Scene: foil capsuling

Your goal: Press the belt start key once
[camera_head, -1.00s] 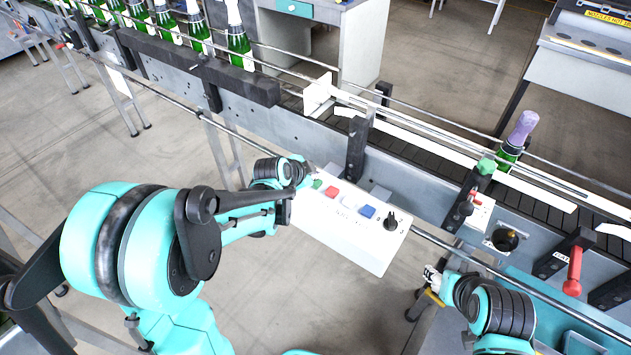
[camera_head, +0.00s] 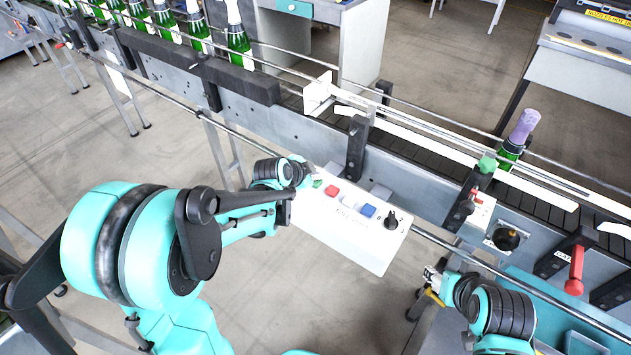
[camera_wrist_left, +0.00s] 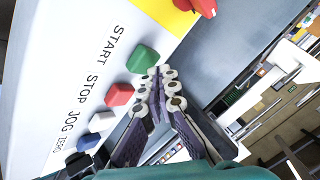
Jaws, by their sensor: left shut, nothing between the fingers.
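The green start key (camera_wrist_left: 143,59) sits on the white control panel (camera_head: 372,253), beside the printed word START. In the head view the green key (camera_head: 317,183) shows just past my left fingertips. My left gripper (camera_wrist_left: 161,78) is shut and empty, its tips right at the key's edge in the wrist view. I cannot tell whether they touch it. In the head view the left gripper (camera_head: 306,172) is at the panel's left end. My right gripper (camera_head: 431,280) is low, right of the panel, too small to tell its jaws.
A red stop key (camera_head: 332,190), a white key (camera_head: 349,201), a blue key (camera_head: 368,211) and a black knob (camera_head: 391,220) line the panel. The conveyor (camera_head: 420,162) runs behind it, with a rail in front. A purple-capped bottle (camera_head: 521,135) stands on the belt.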

